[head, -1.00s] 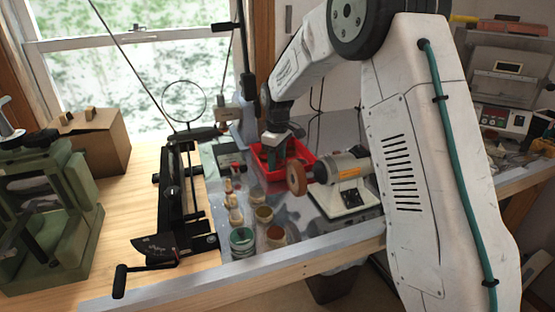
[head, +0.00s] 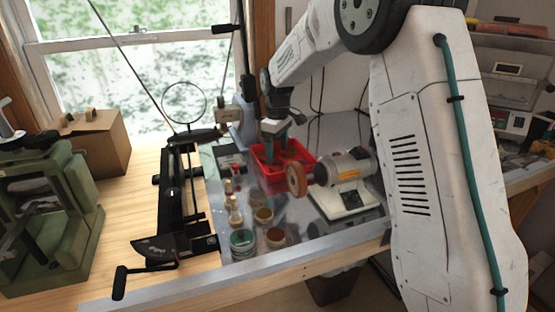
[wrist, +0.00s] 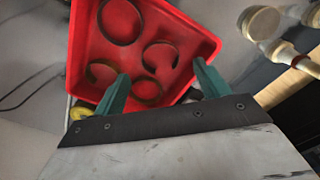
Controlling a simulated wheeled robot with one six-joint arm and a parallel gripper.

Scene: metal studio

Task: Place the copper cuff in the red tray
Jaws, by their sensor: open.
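The red tray (head: 308,157) stands on the metal bench top behind the grinder; it fills the upper middle of the wrist view (wrist: 80,60). Several thin bracelet-like pieces lie apart on its floor. Two are gapped cuffs, a brownish one (wrist: 161,44) and a darker one (wrist: 90,72); two look like closed rings (wrist: 121,42) (wrist: 147,101). I cannot tell for certain which is the copper cuff. My gripper (wrist: 163,77) is open above the tray, with its teal fingers wide apart and nothing between them. In the head view my gripper (head: 277,153) is over the tray's left part.
A bench grinder (head: 345,168) stands close in front of the tray. Small jars (head: 242,240) and pale wooden pieces (head: 235,212) stand nearer the front edge. A black lever tool (head: 175,205) is to the left. The wall and window are close behind.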

